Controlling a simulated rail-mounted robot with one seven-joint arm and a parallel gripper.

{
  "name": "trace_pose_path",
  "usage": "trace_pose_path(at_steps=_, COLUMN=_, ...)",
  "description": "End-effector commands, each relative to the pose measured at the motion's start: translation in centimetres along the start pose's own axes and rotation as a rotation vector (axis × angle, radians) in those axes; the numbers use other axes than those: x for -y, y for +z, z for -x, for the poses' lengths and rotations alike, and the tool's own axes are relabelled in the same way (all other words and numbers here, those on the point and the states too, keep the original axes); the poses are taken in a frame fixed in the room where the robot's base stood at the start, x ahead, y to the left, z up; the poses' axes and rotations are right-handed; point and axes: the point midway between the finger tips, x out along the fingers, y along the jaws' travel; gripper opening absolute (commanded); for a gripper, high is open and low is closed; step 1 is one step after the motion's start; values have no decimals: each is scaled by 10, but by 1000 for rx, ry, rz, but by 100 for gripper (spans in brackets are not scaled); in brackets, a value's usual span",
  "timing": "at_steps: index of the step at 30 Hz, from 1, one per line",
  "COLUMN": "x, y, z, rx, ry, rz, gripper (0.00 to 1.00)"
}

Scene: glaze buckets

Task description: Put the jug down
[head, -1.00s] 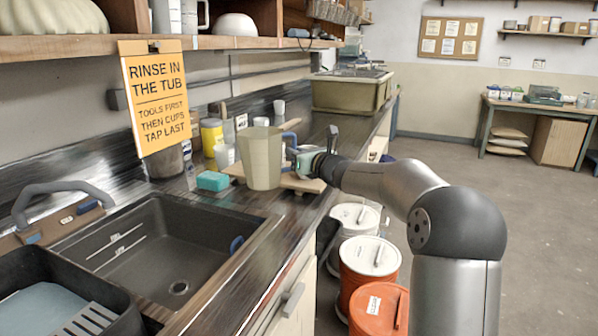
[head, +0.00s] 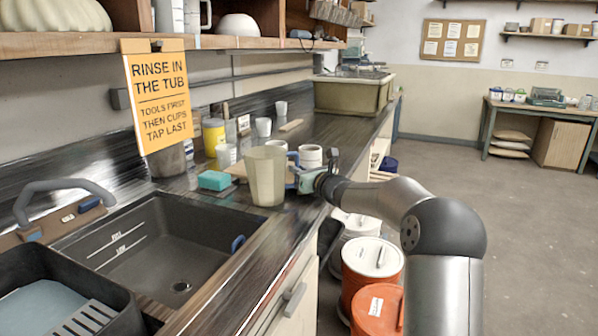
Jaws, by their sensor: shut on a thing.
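The jug (head: 265,177) is a translucent beige-green pitcher with a blue handle (head: 293,168) on its right side. It is upright over the dark worktop (head: 300,220), right of the sink. Its base is at or very close to the worktop; I cannot tell whether it touches. My gripper (head: 298,180) comes in from the right and is shut on the jug's handle. The fingertips are small and partly hidden.
White cups (head: 311,157) stand behind right. The sink (head: 160,245) is front left. Lidded buckets (head: 371,262) stand on the floor beside the counter.

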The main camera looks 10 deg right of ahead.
Motion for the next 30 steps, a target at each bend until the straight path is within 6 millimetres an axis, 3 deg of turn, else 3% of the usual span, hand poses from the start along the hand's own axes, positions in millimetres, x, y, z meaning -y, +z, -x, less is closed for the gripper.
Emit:
trace_pose_path(at_steps=8, x=0, y=-9, z=0, rx=1, ry=0, rz=0, gripper=0)
trace_pose_path(at_steps=9, x=0, y=-7, z=0, rx=0, ry=0, rz=1, gripper=23)
trace_pose_path(at_steps=11, x=0, y=-7, z=0, rx=0, ry=0, rz=0, gripper=33)
trace_pose_path(at_steps=19, x=0, y=-6, z=0, rx=0, ry=0, rz=0, gripper=33)
trace_pose_path(at_steps=24, x=0, y=10, z=0, rx=0, ry=0, rz=0, gripper=33)
trace_pose_path(at_steps=30, x=1, y=3, z=45, rx=-1, ry=-4, rz=2, gripper=33)
